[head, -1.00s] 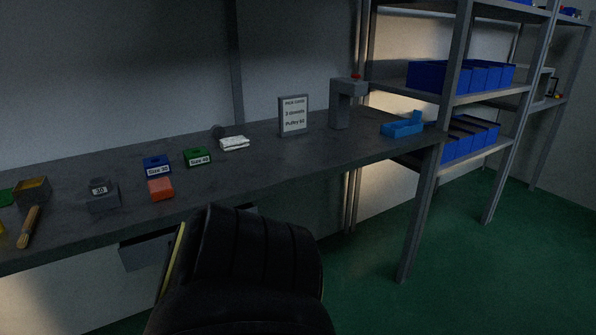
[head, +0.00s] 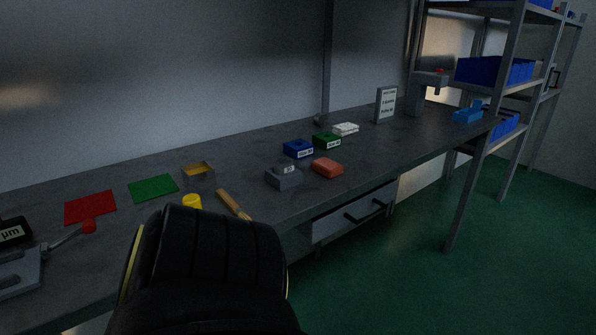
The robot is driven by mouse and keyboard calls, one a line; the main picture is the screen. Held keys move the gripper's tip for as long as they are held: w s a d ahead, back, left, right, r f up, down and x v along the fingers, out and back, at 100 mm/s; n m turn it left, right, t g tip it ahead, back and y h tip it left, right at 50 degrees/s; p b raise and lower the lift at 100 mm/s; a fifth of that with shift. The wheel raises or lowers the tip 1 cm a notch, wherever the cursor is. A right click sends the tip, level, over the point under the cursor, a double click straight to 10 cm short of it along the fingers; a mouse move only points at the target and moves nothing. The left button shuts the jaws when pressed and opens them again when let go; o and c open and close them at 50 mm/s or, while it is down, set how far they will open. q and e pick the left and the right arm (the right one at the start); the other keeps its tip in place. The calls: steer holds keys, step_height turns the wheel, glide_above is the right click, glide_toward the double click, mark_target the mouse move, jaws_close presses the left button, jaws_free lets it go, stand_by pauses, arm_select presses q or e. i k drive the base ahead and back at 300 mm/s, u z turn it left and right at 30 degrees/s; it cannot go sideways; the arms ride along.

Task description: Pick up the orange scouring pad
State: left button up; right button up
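The orange scouring pad (head: 327,167) is a small red-orange block lying flat near the front edge of the dark workbench (head: 250,152). It lies just right of a grey block (head: 284,177) and in front of the blue and green labelled blocks. Nothing touches it from above. A large black part of my own body fills the bottom middle of the head view and hides part of the bench's front edge. Neither gripper shows in the view.
A wooden-handled tool (head: 233,205) and a yellow cylinder (head: 192,202) lie left of the pad. A blue block (head: 298,149) and a green block (head: 327,140) stand behind it. A drawer (head: 352,212) hangs under the bench. Green floor is free at right.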

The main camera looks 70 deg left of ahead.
mark_target(328, 168)
steer(key=u, duration=1.55)
